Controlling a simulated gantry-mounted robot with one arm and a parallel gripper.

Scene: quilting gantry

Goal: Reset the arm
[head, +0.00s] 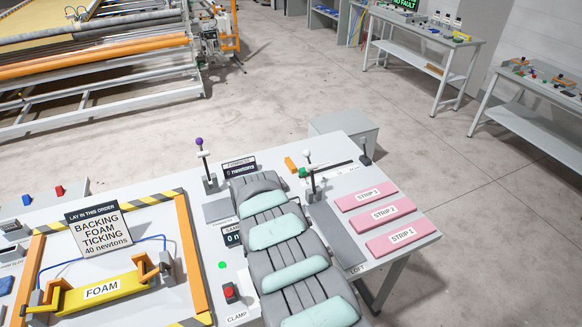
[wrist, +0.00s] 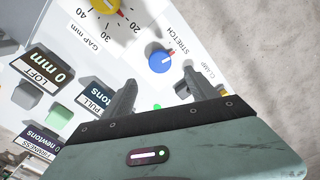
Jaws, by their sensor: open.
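My gripper (wrist: 159,77) shows in the wrist view with two dark fingers spread apart and nothing between them. Its fingertips point toward a light control panel (wrist: 205,50) that has a blue STRETCH knob (wrist: 160,61) just beyond the gap. I cannot tell how far above the panel the fingers are. In the head view, a grey and teal jointed length that looks like my arm (head: 290,272) stretches over the white workbench (head: 130,200). My fingers cannot be made out there.
Pink strips (head: 367,195) lie at the bench's right. Upright levers (head: 206,165) stand near its back edge. A yellow FOAM block (head: 103,290) and a sign (head: 98,229) sit inside an orange frame (head: 190,255) at left. Open floor (head: 275,100) lies beyond.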

